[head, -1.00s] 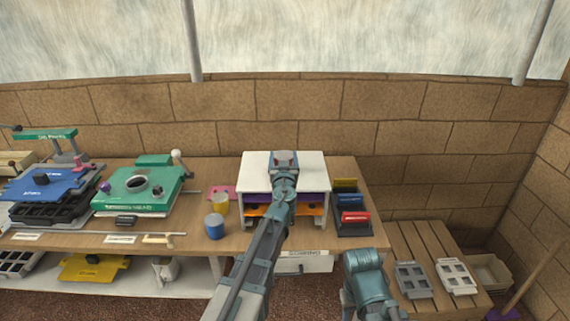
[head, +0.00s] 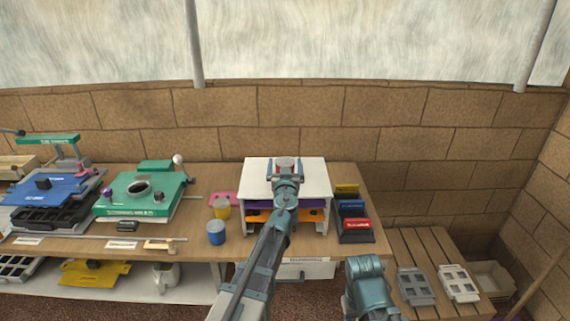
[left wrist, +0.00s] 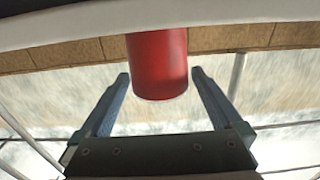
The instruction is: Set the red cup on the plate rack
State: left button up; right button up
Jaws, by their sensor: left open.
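The red cup (head: 286,164) stands upright on the white top of the rack (head: 314,180), a white unit with purple and orange sheets in its slots. In the left wrist view, which is upside down, the red cup (left wrist: 158,65) meets the white surface (left wrist: 70,28). My left gripper (head: 286,170) is open around the cup, with a finger on each side; the left wrist view shows the fingers (left wrist: 160,85) apart from it, with gaps on both sides. The gripper partly hides the cup in the head view. My right gripper is not visible; only part of that arm shows.
A yellow cup (head: 222,212) and a blue cup (head: 216,238) stand left of the rack. A black holder (head: 357,236) with yellow, blue and red pieces is to its right. A green press (head: 140,194) stands further left.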

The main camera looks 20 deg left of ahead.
pick_arm(q)
jog(key=v, duration=1.1)
jog(key=s+d+f+g+y, duration=0.1)
jog(key=s+f+g, duration=0.4)
jog(key=f, duration=0.2)
jog(key=s+d+f+g, duration=0.1)
jog(key=s+f+g, duration=0.4)
jog(key=f, duration=0.2)
jog(key=s+d+f+m+g+h, duration=0.2)
jog(key=s+d+f+m+g, duration=0.1)
jog(key=s, duration=0.4)
jog(key=s+d+f+m+g+h, duration=0.2)
jog(key=s+d+f+m+g, duration=0.2)
jog(key=s+d, duration=0.4)
jog(key=shift+d+f+g+h, duration=0.3)
jog(key=shift+f+g+h, duration=0.1)
